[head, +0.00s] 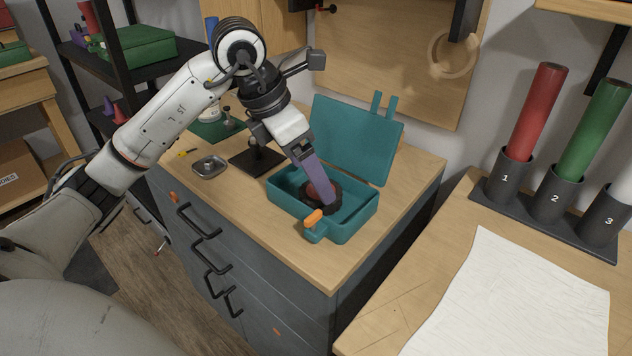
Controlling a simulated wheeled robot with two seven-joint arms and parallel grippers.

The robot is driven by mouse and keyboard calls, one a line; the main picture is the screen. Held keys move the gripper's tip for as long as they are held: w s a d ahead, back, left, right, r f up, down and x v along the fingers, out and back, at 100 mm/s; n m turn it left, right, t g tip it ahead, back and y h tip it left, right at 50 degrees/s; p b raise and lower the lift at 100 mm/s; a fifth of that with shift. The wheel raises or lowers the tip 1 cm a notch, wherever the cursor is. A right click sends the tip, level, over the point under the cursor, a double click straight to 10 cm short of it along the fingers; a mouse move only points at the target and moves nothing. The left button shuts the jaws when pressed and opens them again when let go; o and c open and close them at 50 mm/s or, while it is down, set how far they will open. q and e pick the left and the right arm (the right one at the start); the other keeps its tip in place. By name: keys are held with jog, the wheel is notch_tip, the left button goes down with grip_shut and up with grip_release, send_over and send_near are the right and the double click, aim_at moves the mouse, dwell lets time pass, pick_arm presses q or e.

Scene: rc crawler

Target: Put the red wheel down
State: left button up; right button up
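A wheel with a red hub and black tyre (335,203) is inside the open teal box (354,222) on the wooden cabinet top. My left gripper (324,196) reaches down into the box from above. Its purple finger crosses in front of the wheel and hides part of it. The other finger is hidden, so I cannot tell whether the grip is closed on the wheel. I also cannot tell whether the wheel touches the box floor. My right gripper is not in view.
The box's raised lid (357,138) stands behind the gripper, and its orange latch (313,217) is at the front. A small metal tray (209,167) and a black stand (255,160) are to the left. Red and green tubes in holders are on the right-hand table.

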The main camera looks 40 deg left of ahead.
pick_arm(q)
jog(key=v, duration=0.6)
jog(key=shift+s+r, duration=0.2)
jog(key=shift+r, duration=0.2)
dwell(0.7)
